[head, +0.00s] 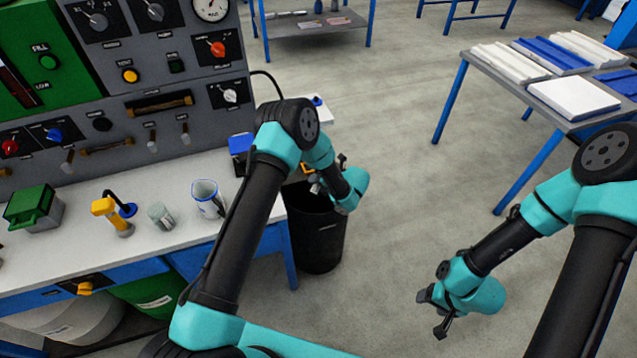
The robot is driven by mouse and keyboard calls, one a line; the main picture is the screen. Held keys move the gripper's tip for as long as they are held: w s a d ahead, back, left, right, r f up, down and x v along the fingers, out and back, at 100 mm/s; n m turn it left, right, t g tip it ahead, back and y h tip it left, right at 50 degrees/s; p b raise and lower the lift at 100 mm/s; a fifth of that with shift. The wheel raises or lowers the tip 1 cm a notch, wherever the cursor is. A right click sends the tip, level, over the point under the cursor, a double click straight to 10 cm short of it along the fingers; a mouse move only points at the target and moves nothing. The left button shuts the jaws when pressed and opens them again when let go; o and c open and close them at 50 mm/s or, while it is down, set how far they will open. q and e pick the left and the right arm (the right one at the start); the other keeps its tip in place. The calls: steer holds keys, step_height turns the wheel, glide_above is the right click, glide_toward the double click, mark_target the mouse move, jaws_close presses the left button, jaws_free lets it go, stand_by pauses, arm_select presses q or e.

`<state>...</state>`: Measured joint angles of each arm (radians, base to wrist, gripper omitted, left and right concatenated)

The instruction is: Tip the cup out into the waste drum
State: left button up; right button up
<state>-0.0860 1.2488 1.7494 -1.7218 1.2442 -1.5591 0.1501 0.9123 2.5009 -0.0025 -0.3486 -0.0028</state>
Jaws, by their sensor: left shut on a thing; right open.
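The black waste drum (322,245) stands on the floor at the right end of the workbench. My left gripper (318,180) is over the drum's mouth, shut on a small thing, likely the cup. Its own wrist and forearm hide most of that thing; only a small orange bit (306,169) shows beside the fingers. Whether the held thing is tilted or upright cannot be told. The drum's inside is dark. My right gripper (431,313) is open and empty over the floor, well right of the drum.
The workbench (180,238) holds a white and blue jug (207,198), a clear beaker (160,215), a yellow-handled tool (108,213) and a green box (32,206). A control panel (130,80) rises behind. A table with panels (573,98) stands right. The middle floor is clear.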

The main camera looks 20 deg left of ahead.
arm_select(q)
steer(key=shift+r, duration=0.1)
steer(key=n+t, duration=0.1)
steer(key=t, duration=0.1)
steer(key=shift+r+n+t, duration=0.3)
steer(key=shift+r+n, duration=0.1)
steer(key=shift+w+r+n+t, duration=0.3)
steer(key=shift+r+n+t, duration=0.55)
steer(key=shift+t, duration=0.25)
steer(key=r+n+t, duration=0.2)
steer(key=shift+w+n+t+y, duration=0.3)
steer(key=shift+w+n+y, duration=0.05)
steer(key=shift+w+y, duration=0.05)
steer(key=r+n+t, duration=0.1)
steer(key=w+r+n+t+y, duration=0.1)
steer(key=n, duration=0.1)
steer(key=shift+d+r, duration=0.2)
steer(key=shift+r, duration=0.1)
